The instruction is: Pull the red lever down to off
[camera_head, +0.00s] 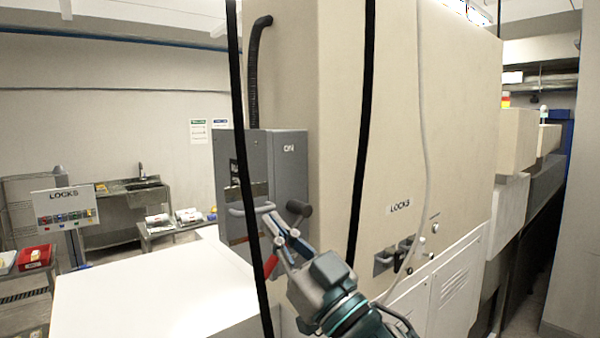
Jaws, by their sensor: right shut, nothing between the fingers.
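A grey switch box (290,172) is fixed to the side of the large beige machine, with an "ON" label near its top. A dark cylindrical grip (299,208) sticks out low on the box's right face. My right gripper (273,229) is shut and empty just in front of the box, close below and left of the grip. Red parts show around its fingers, and I cannot tell whether any belong to the lever. Whether the gripper touches the lever is unclear. My left gripper is not in view.
A light bar handle (248,208) is on the box's front. A white top (150,290) lies below left. Black vertical strips cross the view.

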